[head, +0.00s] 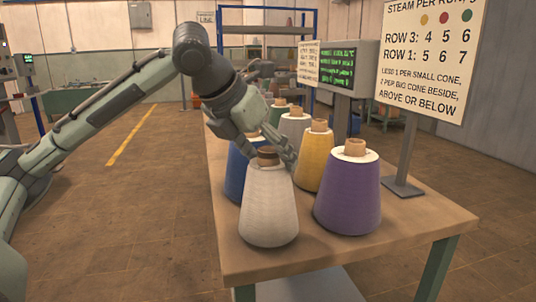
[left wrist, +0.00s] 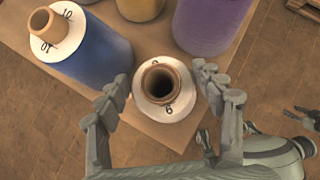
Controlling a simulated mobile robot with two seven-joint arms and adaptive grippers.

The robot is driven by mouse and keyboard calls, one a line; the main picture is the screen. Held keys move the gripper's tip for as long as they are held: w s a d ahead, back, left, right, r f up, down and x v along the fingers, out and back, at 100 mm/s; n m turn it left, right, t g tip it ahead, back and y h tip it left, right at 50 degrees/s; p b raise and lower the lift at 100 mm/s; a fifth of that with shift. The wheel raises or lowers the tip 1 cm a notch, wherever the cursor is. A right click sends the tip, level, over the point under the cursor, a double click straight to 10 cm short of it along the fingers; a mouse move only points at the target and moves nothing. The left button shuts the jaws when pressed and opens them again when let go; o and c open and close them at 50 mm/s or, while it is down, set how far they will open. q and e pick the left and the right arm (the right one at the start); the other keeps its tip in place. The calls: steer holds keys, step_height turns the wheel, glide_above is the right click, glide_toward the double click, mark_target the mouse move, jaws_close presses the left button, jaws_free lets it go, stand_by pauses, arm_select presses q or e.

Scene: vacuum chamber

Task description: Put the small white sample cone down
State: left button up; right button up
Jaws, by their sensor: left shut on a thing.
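The white cone (head: 268,210) is upright at the near left part of the wooden table (head: 400,222), with a brown tube at its top. My left gripper (head: 276,158) comes down over its top from behind. In the left wrist view the white cone (left wrist: 177,107) shows from above, its pale label ring between the two fingers of my left gripper (left wrist: 163,92). The gripper is shut on it. Whether its base touches the table I cannot tell. At the right edge of the left wrist view, grey prongs look like my right gripper (left wrist: 301,115); their state is unclear.
A blue cone (head: 234,178) stands close behind on the left, a purple cone (head: 348,205) to the right, a yellow cone (head: 315,165) behind. More cones stand farther back. A sign (head: 432,55) and a screen (head: 338,66) rise beyond. The table's front right is bare.

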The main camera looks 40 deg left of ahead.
arm_select(q)
steer(key=o, duration=1.6)
steer(key=shift+s+r, duration=0.1)
steer(key=shift+r, duration=0.2)
steer(key=shift+p+v, duration=1.1)
steer(key=shift+v, duration=4.65)
arm_select(e)
steer(key=shift+s+a+f, duration=0.15)
steer(key=shift+f, duration=2.35)
